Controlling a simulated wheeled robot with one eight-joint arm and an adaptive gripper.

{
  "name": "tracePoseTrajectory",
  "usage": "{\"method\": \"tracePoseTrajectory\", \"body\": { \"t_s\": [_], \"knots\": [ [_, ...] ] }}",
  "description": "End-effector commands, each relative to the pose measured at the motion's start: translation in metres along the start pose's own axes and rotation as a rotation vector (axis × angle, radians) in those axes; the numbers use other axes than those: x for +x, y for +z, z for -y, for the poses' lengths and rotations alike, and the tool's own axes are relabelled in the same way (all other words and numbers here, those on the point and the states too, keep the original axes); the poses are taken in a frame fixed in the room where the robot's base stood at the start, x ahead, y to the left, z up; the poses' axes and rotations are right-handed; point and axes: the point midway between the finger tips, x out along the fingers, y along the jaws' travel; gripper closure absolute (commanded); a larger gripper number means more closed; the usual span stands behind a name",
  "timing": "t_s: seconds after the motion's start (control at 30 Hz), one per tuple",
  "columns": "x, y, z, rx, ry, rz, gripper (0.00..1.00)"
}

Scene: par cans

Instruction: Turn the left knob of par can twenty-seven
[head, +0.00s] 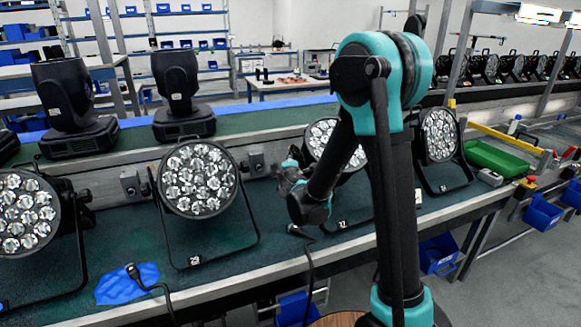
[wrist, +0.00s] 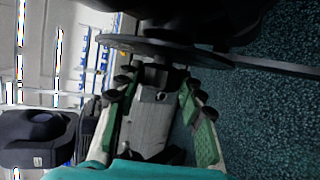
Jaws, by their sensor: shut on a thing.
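Par can twenty-seven (head: 324,137) is a black round lamp with clear lenses, standing in its bracket on the green bench in the head view. A small tag at its foot seems to read 27. My arm covers part of its right and lower front. My gripper (head: 291,176) is at its left side, by the bracket. In the wrist view my gripper (wrist: 156,72) has its green-padded fingers closed in at the dark left knob (wrist: 158,60), under the bracket's dark plate. The knob is mostly hidden by the fingertips and is not clear in the head view.
Another par can (head: 198,180) stands to the left, and one more (head: 440,135) to the right. A blue cloth (head: 127,284) and a black cable lie on the bench front. A green tray (head: 497,160) is at the right. Moving-head lamps (head: 181,95) stand behind.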

Motion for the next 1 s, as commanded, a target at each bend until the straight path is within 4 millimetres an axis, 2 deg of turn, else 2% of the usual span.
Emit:
{"method": "tracePoseTrajectory", "body": {
  "t_s": [0.1,0.13,0.3,0.67,0.83,1.0],
  "knots": [
    [0.0,0.0,0.0,0.0,-0.001,0.001,0.91],
    [0.0,0.0,0.0,0.0,-0.001,0.001,0.61],
    [0.0,0.0,0.0,0.0,-0.001,0.001,0.4],
    [-0.003,0.0,0.0,-0.001,-0.001,0.0,0.4],
    [-0.024,-0.001,0.0,-0.001,-0.001,-0.002,0.4],
    [-0.057,-0.001,0.0,-0.001,-0.001,-0.002,0.4]
  ]
}}
